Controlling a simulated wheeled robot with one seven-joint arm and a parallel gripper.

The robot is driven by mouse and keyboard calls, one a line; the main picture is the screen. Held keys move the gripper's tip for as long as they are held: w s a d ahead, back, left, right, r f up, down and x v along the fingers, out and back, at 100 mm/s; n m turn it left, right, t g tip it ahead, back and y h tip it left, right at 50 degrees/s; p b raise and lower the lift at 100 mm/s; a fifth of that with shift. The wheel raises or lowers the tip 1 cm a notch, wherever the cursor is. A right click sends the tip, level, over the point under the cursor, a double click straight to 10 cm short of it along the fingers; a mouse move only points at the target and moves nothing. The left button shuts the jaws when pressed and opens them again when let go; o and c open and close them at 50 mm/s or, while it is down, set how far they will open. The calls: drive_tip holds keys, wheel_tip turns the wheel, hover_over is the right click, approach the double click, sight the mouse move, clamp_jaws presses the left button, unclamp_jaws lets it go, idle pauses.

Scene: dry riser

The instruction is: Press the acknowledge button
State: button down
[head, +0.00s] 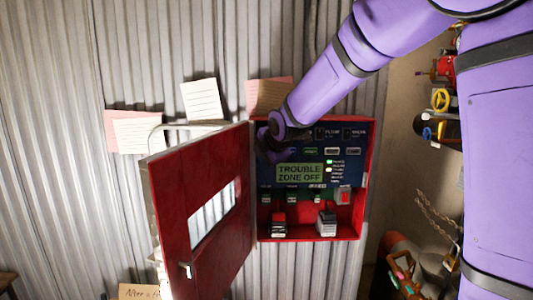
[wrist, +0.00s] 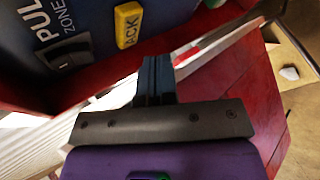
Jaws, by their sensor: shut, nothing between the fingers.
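The acknowledge button is a yellow block marked "ACK" (wrist: 128,25) on the blue panel face (wrist: 90,18) in the wrist view. My gripper (wrist: 157,62) is shut and empty, its fingertips just below and right of the button in that picture. I cannot tell whether they touch the panel. In the head view, the red alarm cabinet (head: 369,150) stands open on the wall, and its display (head: 299,172) reads "TROUBLE ZONE OFF". My purple wrist covers the panel's upper left there, and the yellow button does not show.
The red cabinet door (head: 205,240) is swung open to the left, close to my wrist. Paper notes (head: 202,99) hang on the corrugated wall. Red and yellow valves (head: 440,98) and pipework stand at the right.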

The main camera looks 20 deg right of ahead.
drive_tip(key=s, duration=0.2)
drive_tip(key=s+a, duration=0.1)
drive_tip(key=shift+s+a, duration=0.1)
drive_tip(key=shift+s, duration=0.3)
idle(0.6)
drive_tip(key=s+d+r+m+g+h, duration=0.1)
drive_tip(key=s+d+r+m, duration=0.1)
drive_tip(key=s+d+m, duration=0.45)
drive_tip(key=s+d+r+m+g, duration=0.1)
drive_tip(key=s+r+m, duration=0.25)
drive_tip(key=s, duration=0.65)
drive_tip(key=s+f+m+g, duration=0.2)
drive_tip(key=s+m, duration=0.9)
drive_tip(key=s, duration=0.8)
drive_tip(key=shift+d+f+g, duration=0.2)
drive_tip(key=shift+f+g, duration=0.1)
drive_tip(key=shift+f, duration=0.15)
